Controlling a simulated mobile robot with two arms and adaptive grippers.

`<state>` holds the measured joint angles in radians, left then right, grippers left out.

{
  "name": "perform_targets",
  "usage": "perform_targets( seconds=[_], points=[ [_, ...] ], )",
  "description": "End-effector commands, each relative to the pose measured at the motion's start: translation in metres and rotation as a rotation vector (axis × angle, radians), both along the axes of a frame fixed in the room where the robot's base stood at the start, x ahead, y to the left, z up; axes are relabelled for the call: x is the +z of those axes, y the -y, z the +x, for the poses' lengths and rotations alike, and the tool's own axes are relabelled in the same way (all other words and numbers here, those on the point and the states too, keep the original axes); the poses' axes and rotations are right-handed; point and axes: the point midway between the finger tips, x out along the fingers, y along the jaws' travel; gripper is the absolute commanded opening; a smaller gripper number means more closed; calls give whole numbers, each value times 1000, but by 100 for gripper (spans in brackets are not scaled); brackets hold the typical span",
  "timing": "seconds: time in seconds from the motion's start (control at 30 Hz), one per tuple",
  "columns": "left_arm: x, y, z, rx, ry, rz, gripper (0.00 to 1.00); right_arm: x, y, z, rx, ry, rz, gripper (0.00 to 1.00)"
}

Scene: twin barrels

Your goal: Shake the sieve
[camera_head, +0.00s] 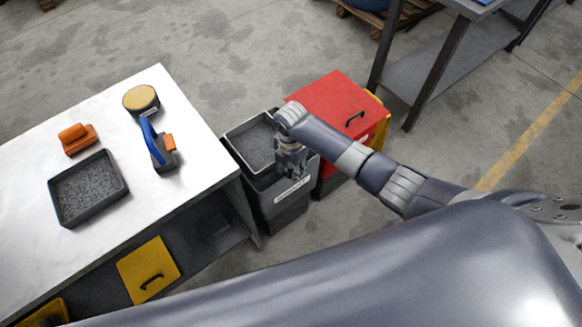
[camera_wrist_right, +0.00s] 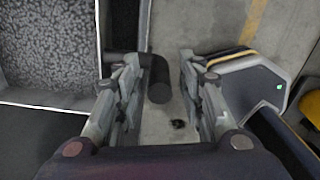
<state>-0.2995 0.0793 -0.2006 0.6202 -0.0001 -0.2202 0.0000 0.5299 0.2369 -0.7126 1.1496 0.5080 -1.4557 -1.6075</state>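A rectangular sieve (camera_head: 255,146) with a speckled grey surface and a pale rim sits on top of a grey bin (camera_head: 285,204). Its speckled surface also fills the upper left of the right wrist view (camera_wrist_right: 45,50). My right gripper (camera_head: 290,168) points down at the right side of the bin top. In the right wrist view its two fingers (camera_wrist_right: 160,92) are apart. A short dark cylinder, seemingly a handle (camera_wrist_right: 157,78), shows between the fingers, nearer the left one. I cannot tell if they touch it. My left gripper is out of view.
A red lidded bin (camera_head: 331,103) stands right beside the grey bin. On the white table (camera_head: 30,150) lie a black tray of grey granules (camera_head: 75,207), an orange block (camera_head: 77,138), a round tan-topped object (camera_head: 141,98) and a blue-handled tool (camera_head: 153,142).

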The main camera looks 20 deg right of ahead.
Motion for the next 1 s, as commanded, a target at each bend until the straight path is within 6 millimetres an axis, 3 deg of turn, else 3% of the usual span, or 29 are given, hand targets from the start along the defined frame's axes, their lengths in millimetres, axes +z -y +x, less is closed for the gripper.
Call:
perform_targets(
  seconds=[0.03,0.13,0.33,0.7,1.0],
  points=[
    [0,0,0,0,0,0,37,0,0,0,0,0,0,20],
    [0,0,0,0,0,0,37,0,0,0,-1,0,0,0],
    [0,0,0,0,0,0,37,0,3,1,-2,0,-1,0],
    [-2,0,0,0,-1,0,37,0,60,22,-3,1,-3,0],
    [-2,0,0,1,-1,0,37,1,64,24,-3,4,-6,0]
  ],
)
